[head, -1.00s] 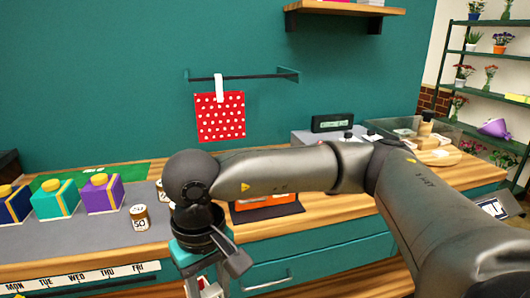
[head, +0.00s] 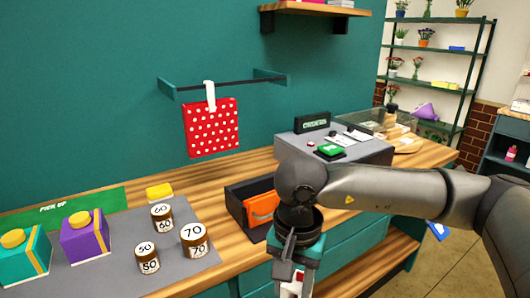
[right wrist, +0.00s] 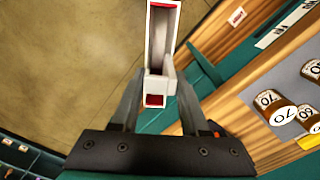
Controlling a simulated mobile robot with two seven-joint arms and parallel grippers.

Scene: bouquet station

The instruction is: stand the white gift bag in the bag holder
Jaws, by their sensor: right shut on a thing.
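My right gripper (head: 296,274) is shut on a narrow white thing with red inside, which looks like the white gift bag (right wrist: 163,36). In the right wrist view the bag sticks up from between the fingertips (right wrist: 155,88), with floor behind it. In the head view only a small white and red part of it (head: 297,288) shows below the wrist, in front of the counter. A dark open holder (head: 237,196), likely the bag holder, sits on the counter, left of my right gripper. An orange bag-like thing (head: 263,208) leans in it. My left gripper is not in view.
A grey box with a green pad (head: 330,150) stands behind my right wrist. Labelled jars (head: 195,240) and a purple box (head: 85,236) stand on a grey mat at left. A red dotted bag (head: 212,128) hangs on the wall rail. Bare wood lies behind the holder.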

